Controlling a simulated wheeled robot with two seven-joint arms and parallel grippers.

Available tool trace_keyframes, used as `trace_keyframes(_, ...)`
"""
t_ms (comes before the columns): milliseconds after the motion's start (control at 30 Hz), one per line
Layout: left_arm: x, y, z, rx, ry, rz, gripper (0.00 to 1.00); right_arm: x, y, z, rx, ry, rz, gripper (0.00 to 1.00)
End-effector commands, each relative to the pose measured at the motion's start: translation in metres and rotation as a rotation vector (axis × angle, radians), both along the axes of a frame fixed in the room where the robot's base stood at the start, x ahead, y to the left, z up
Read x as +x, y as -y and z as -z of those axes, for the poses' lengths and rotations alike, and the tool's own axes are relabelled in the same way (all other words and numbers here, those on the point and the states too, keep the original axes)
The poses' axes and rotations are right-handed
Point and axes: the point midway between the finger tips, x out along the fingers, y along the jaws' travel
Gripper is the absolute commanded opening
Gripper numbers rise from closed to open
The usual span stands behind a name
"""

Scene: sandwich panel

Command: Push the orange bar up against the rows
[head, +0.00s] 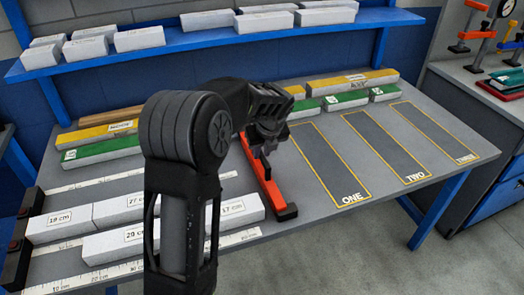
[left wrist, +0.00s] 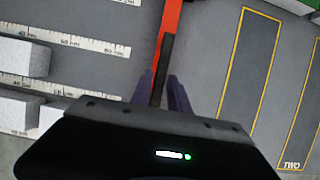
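The orange bar (head: 273,191) lies on the table to the right of the rows of white blocks, running from the back toward the front edge. A gap shows between its front end and the nearest white block (head: 237,213). My left gripper (head: 262,152) is down at the bar's middle. In the left wrist view, the fingers (left wrist: 162,80) stand close on both sides of the orange bar (left wrist: 171,28) and look shut on it; the contact itself is partly hidden. Other white blocks (head: 118,210) lie in rows along white rulers (head: 60,281). My right gripper is not in view.
Yellow-topped (head: 353,81) and green-topped blocks (head: 345,99) lie along the table's back. Outlined areas ONE (head: 329,160), TWO (head: 384,145) and THREE (head: 440,129) on the right are empty. A blue shelf (head: 190,39) with white blocks hangs behind. Dark end stops (head: 18,255) stand at the left.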

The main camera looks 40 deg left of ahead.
Motion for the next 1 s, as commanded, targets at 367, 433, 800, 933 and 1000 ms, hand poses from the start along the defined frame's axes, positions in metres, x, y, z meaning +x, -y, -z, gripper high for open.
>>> trace_keyframes(367,0.0000,0.0001,-0.0002,0.000,0.000,0.000,0.00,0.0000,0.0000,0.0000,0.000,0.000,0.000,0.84)
trace_keyframes(433,0.0000,0.0001,-0.0002,0.000,0.000,0.000,0.00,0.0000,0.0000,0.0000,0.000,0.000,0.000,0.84)
trace_keyframes(800,0.0000,0.0002,-0.0003,0.000,0.000,0.000,0.00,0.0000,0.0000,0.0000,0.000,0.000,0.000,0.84)
trace_keyframes(933,0.0000,0.0002,-0.0003,0.000,0.000,0.000,0.00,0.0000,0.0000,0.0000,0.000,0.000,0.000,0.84)
trace_keyframes(1000,0.0000,0.0002,-0.0003,0.000,0.000,0.000,0.00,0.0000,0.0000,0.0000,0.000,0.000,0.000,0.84)
